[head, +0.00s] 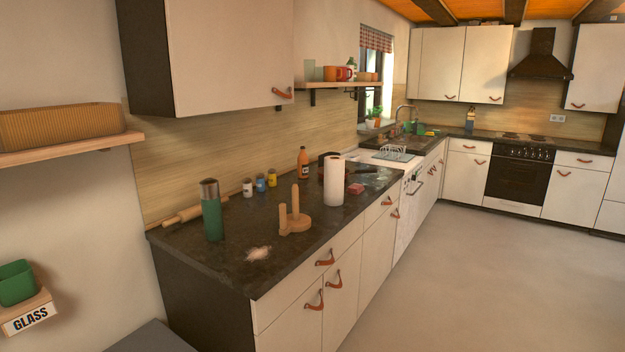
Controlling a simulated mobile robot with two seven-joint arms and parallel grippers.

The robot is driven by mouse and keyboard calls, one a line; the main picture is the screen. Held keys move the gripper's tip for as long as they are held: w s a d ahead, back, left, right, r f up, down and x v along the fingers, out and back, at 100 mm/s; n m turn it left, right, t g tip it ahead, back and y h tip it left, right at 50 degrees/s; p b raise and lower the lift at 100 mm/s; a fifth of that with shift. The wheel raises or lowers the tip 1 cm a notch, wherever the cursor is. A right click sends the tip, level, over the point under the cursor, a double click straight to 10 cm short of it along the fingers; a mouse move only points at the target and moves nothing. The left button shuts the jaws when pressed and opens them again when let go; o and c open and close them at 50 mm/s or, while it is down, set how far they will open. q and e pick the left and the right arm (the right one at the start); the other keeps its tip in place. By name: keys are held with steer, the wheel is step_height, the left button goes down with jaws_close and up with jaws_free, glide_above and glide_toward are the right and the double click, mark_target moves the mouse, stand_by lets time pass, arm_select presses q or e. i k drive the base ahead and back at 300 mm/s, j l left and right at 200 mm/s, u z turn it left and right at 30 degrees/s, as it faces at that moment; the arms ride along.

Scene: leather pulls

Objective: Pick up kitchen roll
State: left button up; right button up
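A white kitchen roll (334,183) stands upright on the dark countertop (225,262), near its front edge. A wooden holder with upright pegs (294,218) stands on the counter to the left of the roll and nearer to me. Neither of my grippers shows in the head view. Nothing is seen touching the roll.
A green bottle (211,212), a rolling pin (196,212), small jars (260,183) and an orange bottle (303,163) stand or lie left of and behind the roll. A red block (355,188) lies to its right. Wall cabinets (225,52) hang above. The floor (470,270) is clear.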

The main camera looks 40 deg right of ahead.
mark_target(334, 165)
steer(key=i+l+u, duration=0.15)
steer(key=l, duration=0.45)
steer(key=i+l+u, duration=0.2)
steer(key=l, duration=0.4)
steer(key=l+u, duration=0.15)
steer(key=l, duration=0.45)
steer(key=i+l, duration=0.1)
steer(key=l, duration=0.8)
steer(key=i+l, duration=0.1)
steer(key=l, duration=0.85)
